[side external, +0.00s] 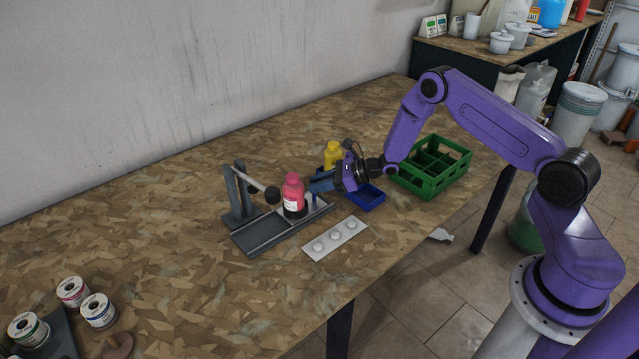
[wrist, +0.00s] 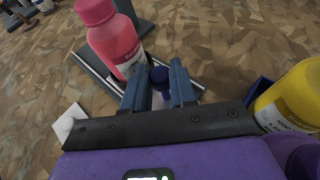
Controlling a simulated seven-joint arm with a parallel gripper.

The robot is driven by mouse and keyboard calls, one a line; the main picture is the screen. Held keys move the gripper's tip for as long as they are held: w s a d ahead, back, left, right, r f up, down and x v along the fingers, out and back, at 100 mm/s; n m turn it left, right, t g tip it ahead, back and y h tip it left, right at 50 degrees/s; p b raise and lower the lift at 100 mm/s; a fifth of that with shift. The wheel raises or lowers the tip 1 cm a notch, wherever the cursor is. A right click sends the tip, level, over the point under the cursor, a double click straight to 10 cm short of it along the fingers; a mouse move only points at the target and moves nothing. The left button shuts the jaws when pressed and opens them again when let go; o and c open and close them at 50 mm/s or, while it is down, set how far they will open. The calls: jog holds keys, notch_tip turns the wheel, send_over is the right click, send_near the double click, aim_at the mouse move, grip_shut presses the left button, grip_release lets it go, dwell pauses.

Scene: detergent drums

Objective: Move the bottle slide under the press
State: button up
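The pink bottle (side external: 293,192) stands upright on the slide at the right part of the grey track (side external: 262,243). The press (side external: 240,196) stands behind the track, its arm reaching out to a dark head left of the bottle. A blue handle (side external: 314,200) rises at the track's right end. My gripper (side external: 318,184) is at this handle. In the wrist view, the handle's round top (wrist: 159,76) lies between my two fingers (wrist: 160,82), with the pink bottle (wrist: 112,42) just beyond. The fingers stand apart; whether they press on the handle is unclear.
A yellow bottle (side external: 332,156) stands behind my gripper, by a blue tray (side external: 372,197). A green crate (side external: 432,166) stands to the right. A pale plate with round caps (side external: 335,238) lies in front of the track. Spools (side external: 98,310) stand at the far left.

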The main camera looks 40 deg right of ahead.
aim_at(288, 221)
jog(key=a, duration=1.2)
jog(key=shift+a, duration=0.3)
grip_shut()
jog(key=o, duration=0.9)
grip_release()
jog(key=shift+d, duration=0.1)
jog(key=shift+s+d+r, duration=0.2)
jog(key=shift+s+d, duration=0.15)
jog(key=v, duration=1.6)
jog(key=shift+s+r, duration=0.15)
